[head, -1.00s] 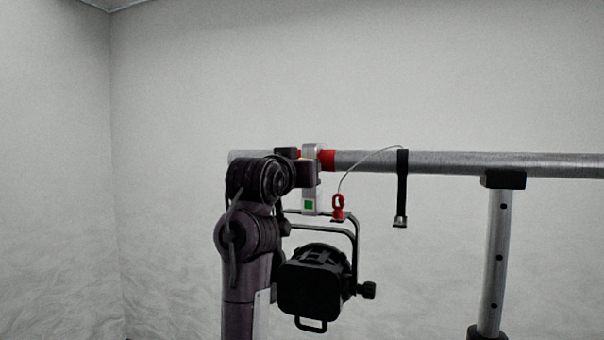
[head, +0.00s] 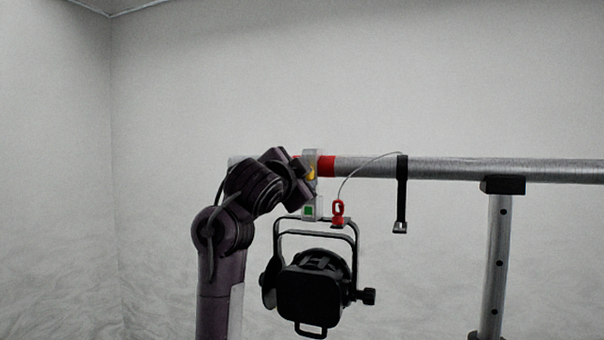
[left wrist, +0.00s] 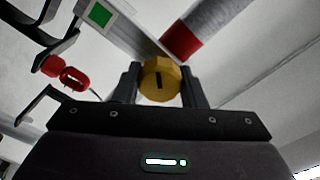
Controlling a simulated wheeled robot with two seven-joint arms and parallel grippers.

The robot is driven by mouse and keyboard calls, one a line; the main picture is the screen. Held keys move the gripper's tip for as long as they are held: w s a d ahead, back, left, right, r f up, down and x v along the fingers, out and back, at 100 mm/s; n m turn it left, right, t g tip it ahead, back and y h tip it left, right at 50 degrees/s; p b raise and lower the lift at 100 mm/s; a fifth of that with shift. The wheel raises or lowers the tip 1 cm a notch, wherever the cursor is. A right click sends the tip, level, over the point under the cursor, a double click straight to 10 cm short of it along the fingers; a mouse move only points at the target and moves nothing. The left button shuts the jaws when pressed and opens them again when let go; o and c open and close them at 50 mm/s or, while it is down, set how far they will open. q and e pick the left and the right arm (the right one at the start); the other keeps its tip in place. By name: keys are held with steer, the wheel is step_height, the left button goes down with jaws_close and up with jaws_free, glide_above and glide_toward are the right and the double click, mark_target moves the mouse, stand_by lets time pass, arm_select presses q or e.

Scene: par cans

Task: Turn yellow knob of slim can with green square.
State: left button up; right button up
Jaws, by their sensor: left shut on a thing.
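The slim can (head: 317,285) is black and hangs below the pipe from a silver clamp (head: 310,156). A green square (head: 309,210) marks the clamp's lower part, and it also shows at the upper left in the left wrist view (left wrist: 101,14). The yellow knob (left wrist: 160,80) sits between the fingers of my left gripper (left wrist: 160,88), which is shut on it. In the head view the knob (head: 311,173) shows partly, beside my left gripper. The knob's face has a dark slot, slightly tilted from upright. My right gripper is not in view.
A silver pipe (head: 460,168) with a red band (head: 327,166) runs across to the right, on a post (head: 494,265). A red clip (head: 338,212) with a thin cable hangs beside the clamp. A black strap (head: 402,195) hangs from the pipe.

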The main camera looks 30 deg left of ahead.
arm_select(q)
steer(key=m+p, duration=0.2)
steer(key=m, duration=0.4)
steer(key=shift+m, duration=0.3)
steer(key=m+p, duration=0.2)
steer(key=m, duration=0.3)
steer(key=m+p, duration=0.1)
steer(key=m, duration=0.5)
steer(key=shift+m, duration=0.3)
steer(key=m, duration=0.6)
steer(key=shift+f+p, duration=0.15)
steer(key=shift+p, duration=0.2)
steer(key=shift+m, duration=0.3)
steer(key=o, duration=1)
